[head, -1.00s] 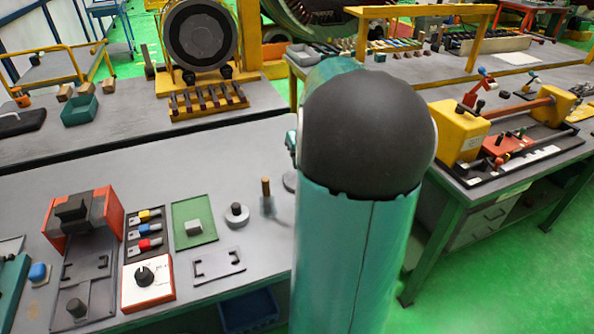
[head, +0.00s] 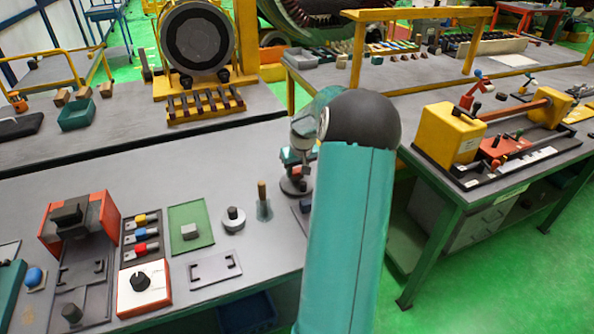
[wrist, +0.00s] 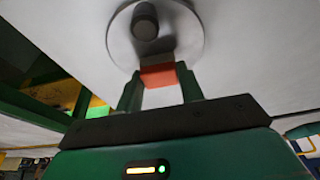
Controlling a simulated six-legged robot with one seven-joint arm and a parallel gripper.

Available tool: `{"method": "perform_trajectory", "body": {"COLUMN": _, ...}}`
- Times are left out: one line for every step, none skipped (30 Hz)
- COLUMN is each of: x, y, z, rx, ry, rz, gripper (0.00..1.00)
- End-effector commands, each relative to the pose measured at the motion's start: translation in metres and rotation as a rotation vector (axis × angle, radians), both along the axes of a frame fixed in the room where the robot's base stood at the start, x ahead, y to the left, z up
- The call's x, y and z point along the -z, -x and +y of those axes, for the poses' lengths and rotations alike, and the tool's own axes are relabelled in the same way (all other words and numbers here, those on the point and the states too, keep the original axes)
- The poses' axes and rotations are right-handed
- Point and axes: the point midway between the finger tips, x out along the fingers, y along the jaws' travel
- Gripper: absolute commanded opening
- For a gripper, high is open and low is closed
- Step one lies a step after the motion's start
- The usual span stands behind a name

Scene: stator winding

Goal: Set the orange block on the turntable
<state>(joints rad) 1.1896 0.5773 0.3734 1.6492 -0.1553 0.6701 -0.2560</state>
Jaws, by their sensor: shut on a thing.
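My gripper (wrist: 158,88) is shut on the orange block (wrist: 158,76), which shows between its two green fingertips in the wrist view. The block overlaps the near edge of a round pale disc (wrist: 185,35), which carries a dark upright knob and looks like the turntable. I cannot tell whether the block touches it. In the head view my gripper (head: 290,158) is small and partly hidden behind my arm, with a bit of red-orange at its tip. A round grey base (head: 296,187) shows just below it on the bench.
Left of my gripper on the grey bench stand a wooden-handled peg (head: 262,200), a round disc with a knob (head: 233,219), a green plate (head: 190,215) and a white dial box (head: 143,288). A yellow-ended fixture (head: 450,135) stands on the right bench.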

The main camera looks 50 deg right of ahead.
Motion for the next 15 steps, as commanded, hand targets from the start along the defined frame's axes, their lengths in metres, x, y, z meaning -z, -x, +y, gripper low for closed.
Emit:
{"method": "perform_trajectory", "body": {"x": 0.0035, "y": -0.0001, "z": 0.0001, "rx": 0.000, "ry": 0.001, "rz": -0.001, "gripper": 0.15}}
{"method": "perform_trajectory", "body": {"x": 0.0041, "y": -0.0002, "z": 0.0000, "rx": 0.000, "ry": 0.001, "rz": -0.002, "gripper": 0.15}}
{"method": "perform_trajectory", "body": {"x": 0.0041, "y": -0.0003, "z": -0.0002, "rx": 0.000, "ry": 0.002, "rz": -0.002, "gripper": 0.15}}
{"method": "perform_trajectory", "body": {"x": 0.0038, "y": -0.0003, "z": -0.0002, "rx": 0.000, "ry": 0.002, "rz": -0.002, "gripper": 0.15}}
{"method": "perform_trajectory", "body": {"x": 0.0037, "y": -0.0003, "z": -0.0002, "rx": 0.000, "ry": 0.002, "rz": -0.002, "gripper": 0.15}}
{"method": "perform_trajectory", "body": {"x": 0.0037, "y": -0.0003, "z": -0.0002, "rx": 0.000, "ry": 0.002, "rz": -0.001, "gripper": 0.15}}
{"method": "perform_trajectory", "body": {"x": 0.0037, "y": -0.0003, "z": -0.0002, "rx": 0.000, "ry": 0.002, "rz": -0.001, "gripper": 0.15}}
{"method": "perform_trajectory", "body": {"x": 0.0038, "y": -0.0002, "z": -0.0001, "rx": 0.000, "ry": 0.002, "rz": -0.001, "gripper": 0.15}}
{"method": "perform_trajectory", "body": {"x": 0.0046, "y": -0.0001, "z": -0.0001, "rx": 0.000, "ry": 0.001, "rz": -0.002, "gripper": 0.15}}
{"method": "perform_trajectory", "body": {"x": 0.0055, "y": -0.0002, "z": 0.0000, "rx": 0.000, "ry": 0.001, "rz": -0.002, "gripper": 0.15}}
{"method": "perform_trajectory", "body": {"x": 0.0063, "y": -0.0003, "z": 0.0002, "rx": 0.000, "ry": 0.001, "rz": -0.002, "gripper": 0.15}}
{"method": "perform_trajectory", "body": {"x": 0.0071, "y": -0.0003, "z": 0.0001, "rx": 0.000, "ry": 0.001, "rz": -0.002, "gripper": 0.39}}
{"method": "perform_trajectory", "body": {"x": 0.0067, "y": -0.0002, "z": 0.0000, "rx": 0.000, "ry": 0.001, "rz": -0.002, "gripper": 0.45}}
{"method": "perform_trajectory", "body": {"x": 0.0067, "y": -0.0003, "z": 0.0001, "rx": 0.000, "ry": 0.001, "rz": -0.002, "gripper": 0.51}}
{"method": "perform_trajectory", "body": {"x": 0.0068, "y": -0.0001, "z": 0.0000, "rx": 0.000, "ry": 0.001, "rz": -0.002, "gripper": 0.59}}
